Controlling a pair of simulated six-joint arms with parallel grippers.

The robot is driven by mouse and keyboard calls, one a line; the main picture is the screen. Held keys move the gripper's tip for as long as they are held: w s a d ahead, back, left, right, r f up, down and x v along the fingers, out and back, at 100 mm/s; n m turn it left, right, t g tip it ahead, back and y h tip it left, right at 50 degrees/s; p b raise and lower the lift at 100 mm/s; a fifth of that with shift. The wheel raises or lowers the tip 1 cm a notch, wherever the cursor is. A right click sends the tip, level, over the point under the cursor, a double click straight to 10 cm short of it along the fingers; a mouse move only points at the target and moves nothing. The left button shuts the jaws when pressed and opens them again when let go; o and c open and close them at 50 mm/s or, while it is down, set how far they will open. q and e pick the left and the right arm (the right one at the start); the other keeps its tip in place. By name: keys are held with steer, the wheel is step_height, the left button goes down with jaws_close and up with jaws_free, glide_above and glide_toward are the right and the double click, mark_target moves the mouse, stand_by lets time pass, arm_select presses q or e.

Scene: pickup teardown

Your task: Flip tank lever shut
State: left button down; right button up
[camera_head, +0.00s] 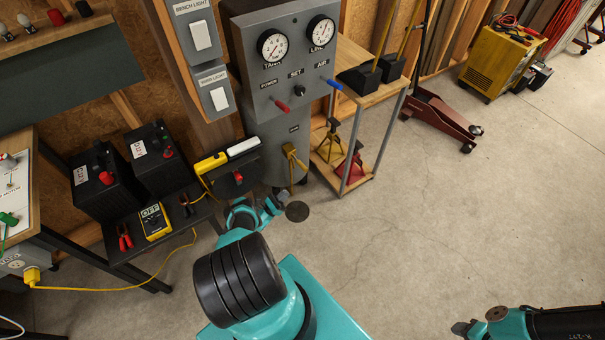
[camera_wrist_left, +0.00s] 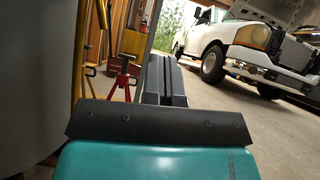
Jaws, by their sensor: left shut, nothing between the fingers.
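The grey compressor panel (camera_head: 280,75) stands upright at the top centre of the head view. It carries two round gauges, a red lever (camera_head: 282,106) marked POWER, a black SET knob (camera_head: 300,91) and a blue lever (camera_head: 334,84) marked AIR. I cannot tell which lever is the tank lever. My left gripper (camera_head: 275,203) is low in front of the cabinet's base, below the levers and apart from them. In the left wrist view its dark fingers (camera_wrist_left: 165,80) are together and empty. My right arm shows at the bottom right edge; its finger state is unclear.
A shelf with black batteries (camera_head: 100,180) and a yellow meter (camera_head: 154,221) is at left. A wooden cart (camera_head: 362,100) with jack stands is right of the cabinet. A red floor jack (camera_head: 435,115) lies beyond.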

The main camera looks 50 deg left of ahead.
mark_target(299, 163)
arm_select(q)
steer(key=s+a+r+x, duration=0.1)
steer(key=r+x, duration=0.1)
steer(key=x, duration=1.1)
steer(key=shift+s+d, duration=0.25)
steer(key=shift+d, duration=0.05)
